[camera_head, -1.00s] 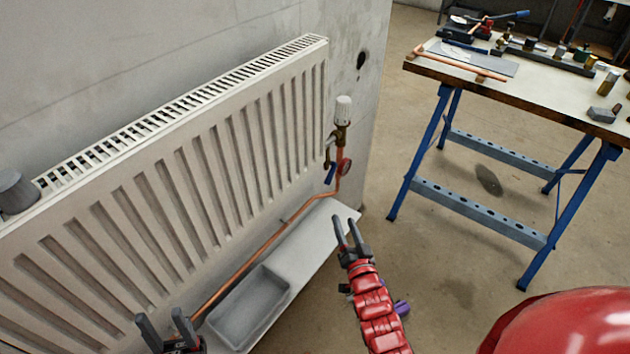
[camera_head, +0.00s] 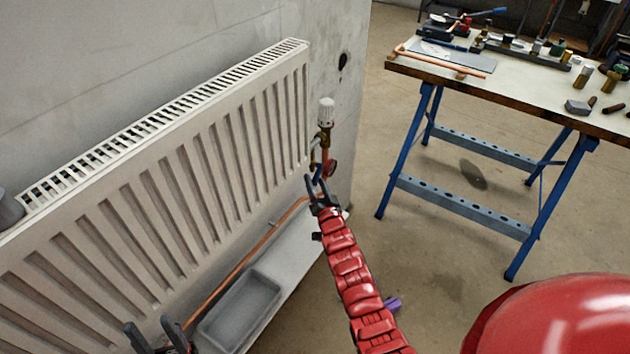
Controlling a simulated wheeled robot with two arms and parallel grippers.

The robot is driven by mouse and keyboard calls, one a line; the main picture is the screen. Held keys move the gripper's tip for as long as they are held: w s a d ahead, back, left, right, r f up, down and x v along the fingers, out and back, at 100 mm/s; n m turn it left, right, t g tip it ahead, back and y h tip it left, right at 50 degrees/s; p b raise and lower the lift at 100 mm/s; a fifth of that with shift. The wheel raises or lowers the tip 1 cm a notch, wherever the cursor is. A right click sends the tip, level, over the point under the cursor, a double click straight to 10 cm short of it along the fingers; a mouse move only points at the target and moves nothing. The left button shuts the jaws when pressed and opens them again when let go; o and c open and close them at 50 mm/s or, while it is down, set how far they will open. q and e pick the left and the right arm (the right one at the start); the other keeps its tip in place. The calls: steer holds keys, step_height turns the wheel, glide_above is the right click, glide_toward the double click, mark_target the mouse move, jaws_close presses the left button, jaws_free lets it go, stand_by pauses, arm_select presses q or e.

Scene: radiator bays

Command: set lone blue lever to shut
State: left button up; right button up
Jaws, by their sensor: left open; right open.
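The blue lever (camera_head: 317,174) hangs at the valve (camera_head: 325,138) on the radiator's right end, below a white knob (camera_head: 326,110). It points down, and its lower end is partly hidden by my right gripper. My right gripper (camera_head: 314,180) is open, its fingertips at the lever; I cannot tell whether they touch it or stand on both sides of it. My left gripper (camera_head: 152,328) is open and empty at the bottom edge, in front of the radiator's lower part, far from the lever.
The white radiator (camera_head: 160,170) fills the left. A copper pipe (camera_head: 262,243) runs above a grey shelf with a tray (camera_head: 240,308). A workbench (camera_head: 450,66) stands at the right, with open floor between.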

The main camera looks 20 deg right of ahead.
steer(key=shift+w+r, duration=0.1)
steer(key=shift+w, duration=0.45)
jaws_close()
stand_by(1.1)
